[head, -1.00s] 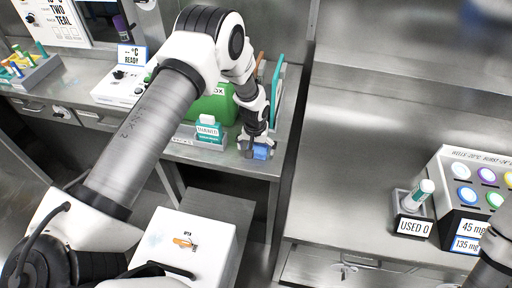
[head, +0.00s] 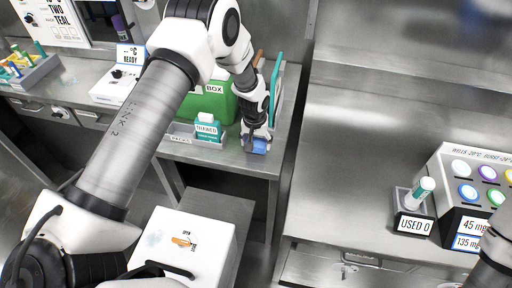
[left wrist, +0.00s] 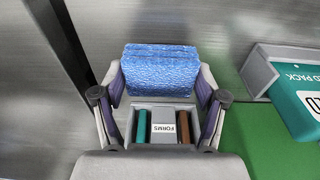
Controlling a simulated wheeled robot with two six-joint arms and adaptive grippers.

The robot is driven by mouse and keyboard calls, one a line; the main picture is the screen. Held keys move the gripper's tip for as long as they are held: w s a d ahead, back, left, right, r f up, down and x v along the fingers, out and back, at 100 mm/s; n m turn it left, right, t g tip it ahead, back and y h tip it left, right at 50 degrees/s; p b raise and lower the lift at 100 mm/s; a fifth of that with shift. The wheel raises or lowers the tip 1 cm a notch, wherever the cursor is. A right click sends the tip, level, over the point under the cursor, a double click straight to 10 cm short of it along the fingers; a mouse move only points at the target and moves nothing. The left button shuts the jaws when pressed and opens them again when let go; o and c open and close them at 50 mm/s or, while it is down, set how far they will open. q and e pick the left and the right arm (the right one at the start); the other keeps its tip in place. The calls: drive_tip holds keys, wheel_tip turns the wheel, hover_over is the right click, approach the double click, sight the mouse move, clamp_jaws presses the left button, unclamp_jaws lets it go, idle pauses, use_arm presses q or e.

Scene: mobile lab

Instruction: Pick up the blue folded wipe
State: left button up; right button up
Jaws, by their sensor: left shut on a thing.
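The blue folded wipe (left wrist: 160,72) is a textured blue block between the fingers of my left gripper (left wrist: 158,88) in the left wrist view. In the head view the wipe (head: 260,145) shows at the tip of my left gripper (head: 256,142), over the front right of the left bench. The gripper is shut on the wipe. I cannot tell whether the wipe touches the bench top. Only a grey arm part shows at the lower right of the head view; my right gripper is out of frame.
A gap separates this bench from the right bench (head: 340,180), whose middle is clear. A used-item holder (head: 413,223) stands at right.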

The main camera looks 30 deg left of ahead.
use_arm(q)
drive_tip(key=s+b, duration=0.1)
drive_tip(key=s, duration=0.3)
drive_tip(key=s+d+r+b, duration=0.1)
drive_tip(key=s, duration=0.1)
drive_tip(key=shift+s+r+b, duration=0.1)
drive_tip(key=shift+s+b, duration=0.2)
drive_tip(key=s+r+b, duration=0.1)
drive_tip(key=s+b, duration=0.5)
drive_tip(key=s, duration=0.3)
drive_tip(key=shift+s+d+r, duration=0.15)
drive_tip(key=shift+d+r, duration=0.1)
drive_tip(key=shift+d, duration=0.2)
drive_tip(key=shift+o, duration=1)
drive_tip(key=shift+c, duration=1.4)
